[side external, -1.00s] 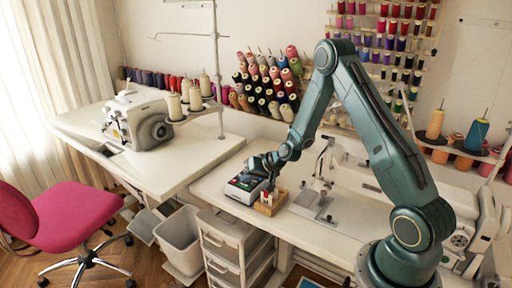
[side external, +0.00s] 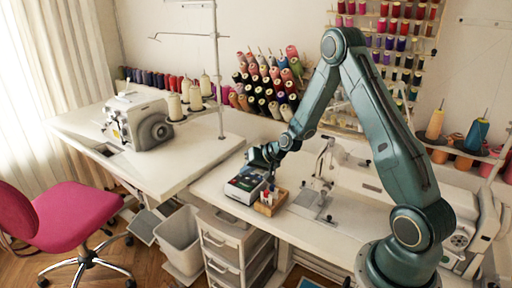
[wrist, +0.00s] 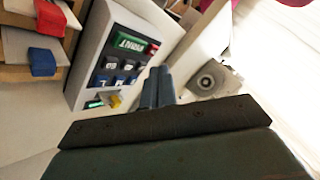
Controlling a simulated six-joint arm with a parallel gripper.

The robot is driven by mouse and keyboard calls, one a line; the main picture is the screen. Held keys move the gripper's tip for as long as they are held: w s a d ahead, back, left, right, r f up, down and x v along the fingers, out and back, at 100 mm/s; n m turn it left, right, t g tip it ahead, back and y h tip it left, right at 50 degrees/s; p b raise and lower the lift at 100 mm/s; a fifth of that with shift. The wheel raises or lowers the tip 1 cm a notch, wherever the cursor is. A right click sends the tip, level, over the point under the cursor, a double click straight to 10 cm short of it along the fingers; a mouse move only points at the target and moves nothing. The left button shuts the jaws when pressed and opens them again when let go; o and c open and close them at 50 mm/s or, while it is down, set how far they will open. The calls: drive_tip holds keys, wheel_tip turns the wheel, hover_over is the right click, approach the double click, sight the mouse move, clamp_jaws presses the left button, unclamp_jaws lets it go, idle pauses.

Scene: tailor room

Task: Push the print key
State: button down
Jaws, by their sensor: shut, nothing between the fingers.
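A light grey label printer or till-like device (side external: 240,194) sits near the left end of the white table. In the wrist view the device (wrist: 86,58) shows its dark key panel. The green print key (wrist: 130,42), with "PRINT" upside down, lies at the panel's upper part beside a red key (wrist: 153,47). Several blue keys (wrist: 120,79) and a yellow key (wrist: 115,101) lie lower. My gripper (wrist: 160,70) is shut and empty, its fingertips over the panel's right side, below the print key in the picture. I cannot tell its height or whether it touches.
A wooden box (side external: 268,208) with red and blue items stands close beside the device. A sewing machine (side external: 322,180) is to its right on the table. A second table (side external: 190,165) with another machine (side external: 143,122) stands to the left.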

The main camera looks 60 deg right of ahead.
sight(247, 188)
drive_tip(key=shift+r, duration=1)
drive_tip(key=s+a+r+n+g, duration=0.1)
drive_tip(key=s+a+r+n, duration=0.2)
drive_tip(key=s+a+r, duration=0.45)
drive_tip(key=s+a+r+n+g, duration=0.15)
drive_tip(key=s+a+r, duration=0.35)
drive_tip(key=r, duration=0.6)
drive_tip(key=s+a+r+n, duration=0.1)
drive_tip(key=s+r, duration=0.1)
drive_tip(key=s, duration=0.7)
drive_tip(key=s+a+r+n+g+h, duration=0.1)
drive_tip(key=s+a+r+n, duration=0.1)
drive_tip(key=s, duration=0.8)
drive_tip(key=shift+s+a+r, duration=0.2)
drive_tip(key=shift+a+r, duration=0.05)
drive_tip(key=shift+a, duration=0.05)
